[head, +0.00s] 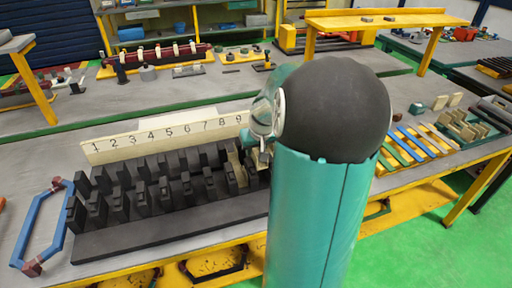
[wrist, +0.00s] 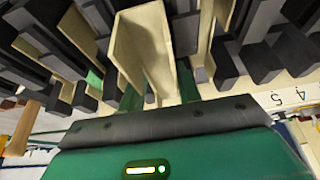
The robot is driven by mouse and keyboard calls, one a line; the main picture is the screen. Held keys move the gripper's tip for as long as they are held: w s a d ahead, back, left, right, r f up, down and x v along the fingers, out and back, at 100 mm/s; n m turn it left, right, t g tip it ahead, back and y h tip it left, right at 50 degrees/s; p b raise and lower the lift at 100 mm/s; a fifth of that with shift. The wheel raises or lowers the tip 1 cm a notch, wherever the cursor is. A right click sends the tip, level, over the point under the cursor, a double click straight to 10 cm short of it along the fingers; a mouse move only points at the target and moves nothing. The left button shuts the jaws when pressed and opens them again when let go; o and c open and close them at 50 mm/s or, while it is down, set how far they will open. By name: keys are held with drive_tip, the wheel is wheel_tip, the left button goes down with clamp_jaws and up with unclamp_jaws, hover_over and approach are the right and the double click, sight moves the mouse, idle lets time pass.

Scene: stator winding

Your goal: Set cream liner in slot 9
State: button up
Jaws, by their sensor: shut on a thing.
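The black stator block (head: 160,190) lies on the near bench with rows of upright teeth, behind which a cream board (head: 170,133) carries slot numbers. In the wrist view my gripper (wrist: 160,88) is shut on a cream U-shaped liner (wrist: 145,45), with green fingers beside it. The held liner is among or just over the dark teeth; how deep it sits I cannot tell. Cream pieces show among the teeth near numbers 8 and 9 in the head view (head: 238,167). My arm hides the block's right end and most of the gripper there.
A blue frame with red corners (head: 42,228) lies left of the block. Right of my arm are blue, green and cream strips on a rack (head: 415,145) and a small cream-block tray (head: 462,128). The bench strip behind the number board is largely clear.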

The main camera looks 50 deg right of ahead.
drive_tip(key=o, duration=0.8)
drive_tip(key=shift+o, duration=0.2)
drive_tip(key=shift+r, duration=0.5)
drive_tip(key=shift+r, duration=0.25)
wheel_tip(320, 180, up, 8)
drive_tip(key=shift+f, duration=0.2)
idle(0.7)
